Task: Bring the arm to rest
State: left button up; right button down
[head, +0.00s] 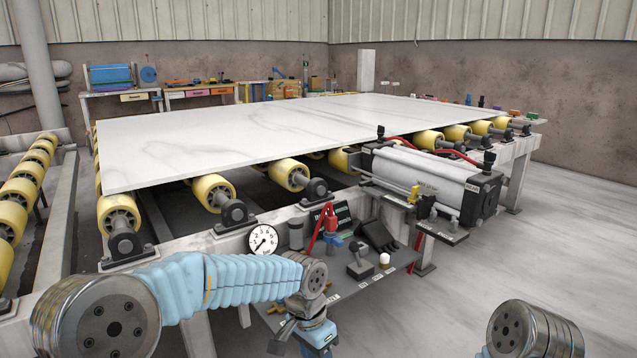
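My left arm (215,283), in a pale blue ribbed sleeve, comes in from the lower left and reaches across to a metal joint in front of the control shelf. Its end bends down there to a blue wrist part. What seems to be my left gripper (281,338) shows small and dark beside it, low over the shelf's front; whether its fingers are open or shut is unclear. I see nothing held in it. Of my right arm, only a metal joint (528,332) shows at the bottom right; its gripper is out of view.
A stone slab (250,128) lies on yellow rollers (213,192). The grey shelf (375,275) carries a pressure gauge (263,240), a red-handled valve (331,220) and a lever block (361,262). Floor at the right is clear.

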pick_arm(q)
jog(key=s+a+f+n+h, duration=0.1)
jog(key=s+a+f+n, duration=0.15)
jog(key=f, duration=0.75)
jog(key=s+a+f+n+h, duration=0.2)
jog(key=s+f+n, duration=0.15)
jog(key=f, duration=0.65)
jog(key=s+a+f+n+t, duration=0.1)
jog(key=s+a+f+n, duration=0.4)
jog(key=s+f, duration=0.4)
jog(key=s+a, duration=0.1)
jog(key=s, duration=0.2)
jog(key=shift+s, duration=0.2)
